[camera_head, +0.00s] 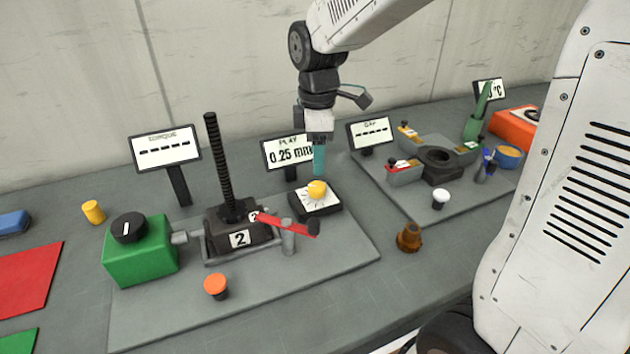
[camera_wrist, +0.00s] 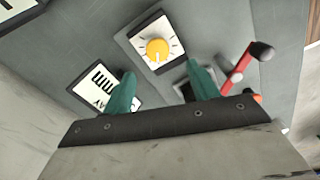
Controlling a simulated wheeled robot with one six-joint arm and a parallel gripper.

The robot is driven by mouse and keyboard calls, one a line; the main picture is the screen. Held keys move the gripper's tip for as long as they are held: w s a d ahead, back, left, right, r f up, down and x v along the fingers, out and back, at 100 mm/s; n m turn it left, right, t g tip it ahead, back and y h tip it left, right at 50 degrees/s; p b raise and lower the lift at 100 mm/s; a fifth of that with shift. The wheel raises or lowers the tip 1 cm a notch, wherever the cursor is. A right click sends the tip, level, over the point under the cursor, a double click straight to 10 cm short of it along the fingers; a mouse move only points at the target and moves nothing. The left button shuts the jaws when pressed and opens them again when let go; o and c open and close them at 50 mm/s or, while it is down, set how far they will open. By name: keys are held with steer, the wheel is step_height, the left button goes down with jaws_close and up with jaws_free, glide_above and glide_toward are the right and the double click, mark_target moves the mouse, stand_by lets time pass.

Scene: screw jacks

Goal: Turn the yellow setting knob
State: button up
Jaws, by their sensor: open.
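The yellow setting knob (camera_head: 317,189) sits on a black box with a white dial face (camera_head: 318,202) marked with radiating lines. In the wrist view the knob (camera_wrist: 157,49) shows a white pointer line and lies beyond the fingertips. My gripper (camera_head: 319,160) points down just above and behind the knob in the head view. Its two teal fingers (camera_wrist: 162,82) are apart, with nothing between them, and do not touch the knob. The PLAY display (camera_head: 290,153) behind the knob reads 0.25 mm, partly covered by my gripper.
A screw jack (camera_head: 240,228) with a tall threaded rod and a red lever (camera_head: 288,225) stands left of the knob. A green box (camera_head: 140,250) with a black knob is farther left. An orange button (camera_head: 216,287) is in front. A brown part (camera_head: 409,238) lies right.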

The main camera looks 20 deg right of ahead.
mark_target(315, 186)
steer(key=shift+w+a+f, duration=0.1)
steer(key=shift+w+f, duration=0.2)
step_height(315, 186, down, 8)
steer(key=shift+r, duration=0.2)
steer(key=c, duration=1)
